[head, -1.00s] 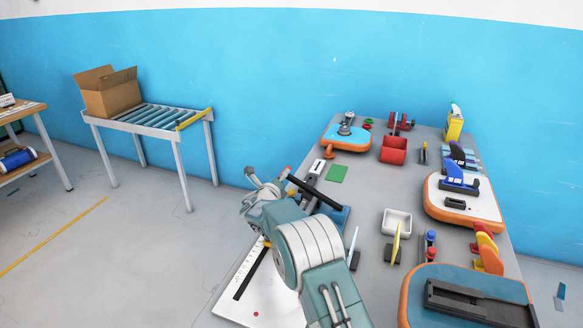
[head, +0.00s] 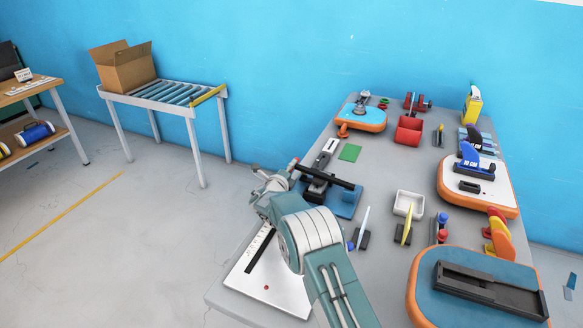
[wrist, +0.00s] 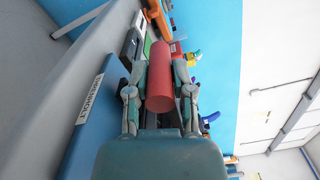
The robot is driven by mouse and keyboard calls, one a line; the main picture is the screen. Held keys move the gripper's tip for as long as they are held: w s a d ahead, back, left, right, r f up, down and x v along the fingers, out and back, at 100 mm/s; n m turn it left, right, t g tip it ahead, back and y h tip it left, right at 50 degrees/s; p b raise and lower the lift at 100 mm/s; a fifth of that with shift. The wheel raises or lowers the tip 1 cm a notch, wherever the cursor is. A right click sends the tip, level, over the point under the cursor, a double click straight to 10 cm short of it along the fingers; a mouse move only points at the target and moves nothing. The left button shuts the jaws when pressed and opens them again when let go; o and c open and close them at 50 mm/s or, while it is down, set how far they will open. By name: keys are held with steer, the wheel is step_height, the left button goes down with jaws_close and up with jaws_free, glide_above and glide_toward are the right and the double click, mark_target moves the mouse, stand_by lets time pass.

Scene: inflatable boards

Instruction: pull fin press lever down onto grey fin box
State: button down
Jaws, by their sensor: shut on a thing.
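The fin press stands on the work table, with a blue base (head: 345,203) and a black lever (head: 330,178). The lever slopes up slightly towards its red handle end at the left. My gripper (head: 277,179) is at that end, by the table's left side. In the wrist view the red handle (wrist: 160,80) lies between the two fingers of my gripper (wrist: 160,92), which are shut on it. A dark block under the lever is partly hidden, and I cannot tell whether it is the grey fin box.
A white board (head: 268,285) lies at the table's front left. A small white tray (head: 408,203) and upright fins stand right of the press. Orange-edged boards (head: 478,290) line the right side. A roller stand with a cardboard box (head: 124,68) is apart at the left.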

steer(key=shift+a+r, duration=0.15)
steer(key=shift+c, duration=2.4)
jaws_free()
steer(key=v, duration=1.1)
steer(key=shift+s+a, duration=0.25)
steer(key=shift+s, duration=0.2)
steer(key=shift+c, duration=0.3)
